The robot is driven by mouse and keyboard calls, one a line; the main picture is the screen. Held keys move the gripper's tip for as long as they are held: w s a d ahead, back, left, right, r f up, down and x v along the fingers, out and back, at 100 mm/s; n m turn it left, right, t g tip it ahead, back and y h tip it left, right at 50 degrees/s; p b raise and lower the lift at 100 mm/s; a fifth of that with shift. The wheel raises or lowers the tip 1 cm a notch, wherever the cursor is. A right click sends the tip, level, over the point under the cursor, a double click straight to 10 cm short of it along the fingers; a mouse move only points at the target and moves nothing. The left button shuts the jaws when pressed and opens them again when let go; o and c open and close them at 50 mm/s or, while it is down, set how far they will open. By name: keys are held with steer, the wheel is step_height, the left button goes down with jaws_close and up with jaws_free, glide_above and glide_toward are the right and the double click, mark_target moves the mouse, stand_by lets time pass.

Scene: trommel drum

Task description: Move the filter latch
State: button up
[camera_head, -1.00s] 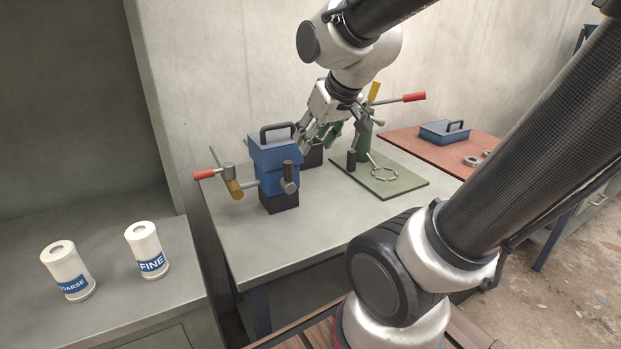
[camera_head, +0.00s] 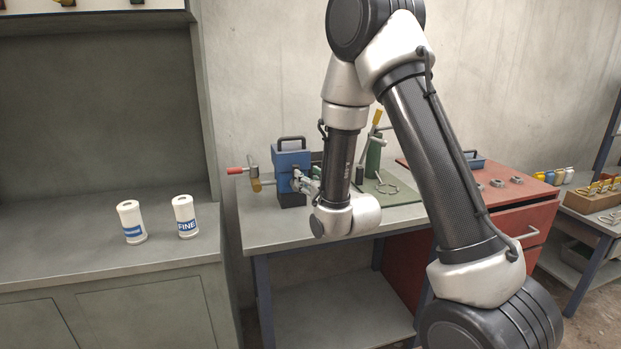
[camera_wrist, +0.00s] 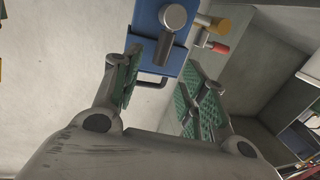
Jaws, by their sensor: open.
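The blue filter housing (camera_head: 290,158) stands on the grey bench with a black handle on top. In the wrist view the housing (camera_wrist: 150,20) fills the top middle. A grey lever with a round end, which looks like the filter latch (camera_wrist: 172,20), sticks out from its face. My gripper (camera_head: 302,182) is at the housing's right front side. In the wrist view my gripper (camera_wrist: 165,64) is open and empty, its green-padded fingers spread to either side just short of the lever. The lever is mostly hidden in the head view.
A brass and red-handled valve (camera_head: 255,179) is on the housing's left. A green post (camera_head: 374,157) and green mat (camera_head: 402,192) are to the right, beside a red cabinet (camera_head: 520,222). Two white filter cartridges (camera_head: 131,222) (camera_head: 185,217) stand on the left counter.

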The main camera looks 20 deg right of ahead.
steer(key=w+a, duration=0.1)
steer(key=w, duration=0.6)
steer(key=shift+a, duration=0.3)
steer(key=shift+w, duration=0.1)
jaws_close()
